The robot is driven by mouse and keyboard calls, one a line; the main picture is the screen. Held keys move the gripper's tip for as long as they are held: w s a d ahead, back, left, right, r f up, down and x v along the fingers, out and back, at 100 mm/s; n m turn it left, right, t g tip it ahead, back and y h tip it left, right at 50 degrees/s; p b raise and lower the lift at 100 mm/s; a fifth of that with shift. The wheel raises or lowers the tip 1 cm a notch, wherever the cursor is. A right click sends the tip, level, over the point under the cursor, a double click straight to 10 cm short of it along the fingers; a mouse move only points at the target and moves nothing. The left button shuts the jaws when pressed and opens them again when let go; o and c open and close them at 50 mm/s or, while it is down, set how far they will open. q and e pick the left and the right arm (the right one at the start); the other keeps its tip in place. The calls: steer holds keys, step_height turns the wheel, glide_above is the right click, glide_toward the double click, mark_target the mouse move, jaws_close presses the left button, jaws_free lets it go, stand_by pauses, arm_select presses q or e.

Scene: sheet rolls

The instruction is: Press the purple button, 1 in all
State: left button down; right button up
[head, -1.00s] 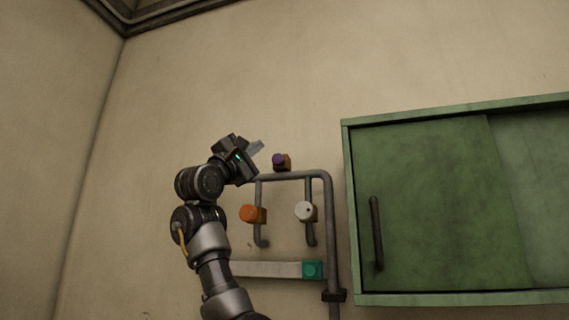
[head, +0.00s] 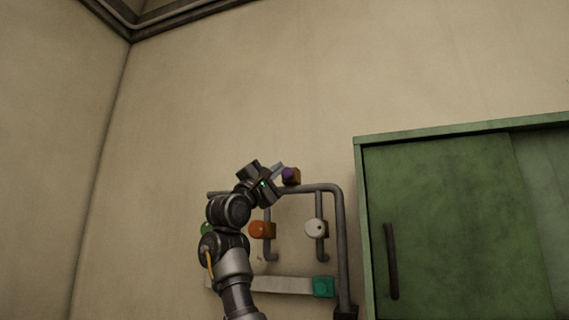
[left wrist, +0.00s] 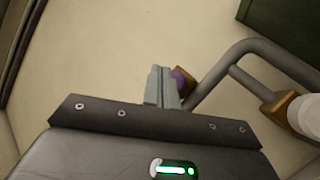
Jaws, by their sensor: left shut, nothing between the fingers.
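The purple button (head: 288,174) sits on a small brown block on the wall, just above the top of the grey pipe frame. My left gripper (head: 279,168) is shut and empty, with its fingertips close to the left of the purple button in the head view. In the left wrist view, the shut fingers (left wrist: 162,86) partly cover the purple button (left wrist: 178,80), which shows at their right edge. I cannot tell whether they touch. My right gripper is not in view.
Around the grey pipe (head: 341,230) are an orange button (head: 258,229), a white button (head: 314,228), a teal block (head: 323,287) and a green round button (head: 206,228) partly behind my arm. A green cabinet (head: 450,220) stands at the right. The wall above is clear.

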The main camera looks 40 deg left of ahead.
mark_target(288, 168)
arm_select(q)
steer(key=shift+w+a+p, duration=0.2)
steer(key=shift+w+p, duration=0.05)
steer(key=shift+w, duration=0.35)
steer(key=shift+w+a+p, duration=0.2)
steer(key=shift+w+p, duration=0.05)
steer(key=shift+w, duration=0.35)
steer(key=shift+w, duration=0.1)
stand_by(1.2)
steer(key=shift+w+a, duration=0.15)
steer(key=shift+w, duration=0.2)
steer(key=shift+w+a+p, duration=0.15)
steer(key=shift+w+p, duration=0.35)
steer(key=shift+p, duration=0.05)
stand_by(0.8)
steer(key=shift+s+d+b, duration=0.3)
steer(key=shift+s+b, duration=0.55)
steer(key=shift+b, duration=0.3)
